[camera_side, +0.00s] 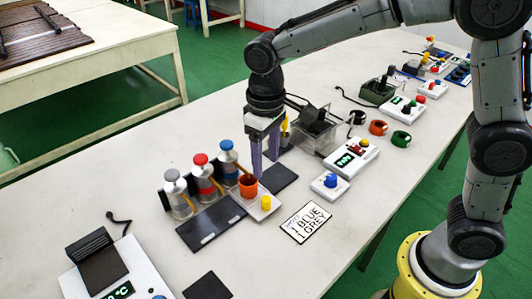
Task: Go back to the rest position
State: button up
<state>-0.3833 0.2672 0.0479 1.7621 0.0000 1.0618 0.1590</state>
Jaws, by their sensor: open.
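My gripper (265,165) points straight down over the white table, its two purple fingers apart with nothing seen between them. The fingertips are just behind and right of an orange cup (248,188). The cup stands upright on a small white device with a yellow button (266,203). Whether a fingertip touches the cup cannot be told. Three bottles, with a grey (174,182), a red (202,170) and a blue cap (228,156), stand left of the cup on a black rack. A card (305,222) reading "1 BLUE 1 GREY" lies in front.
A clear box (318,130) with a black top stands behind the gripper. Right are a display device (352,155), a blue-button box (330,185), and orange (378,127) and green rings (401,139). A heater-like device (110,265) is front left.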

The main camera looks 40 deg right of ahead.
jog(key=shift+r, duration=0.6)
jog(key=s+d+r+m+t, duration=0.2)
jog(key=s+d+r+t, duration=0.1)
jog(key=s+d+r, duration=0.6)
jog(key=s+d+f+t, duration=0.2)
jog(key=s+d+f, duration=0.2)
jog(key=s, duration=0.8)
jog(key=shift+d+m+t, duration=0.3)
jog(key=shift+d, duration=0.7)
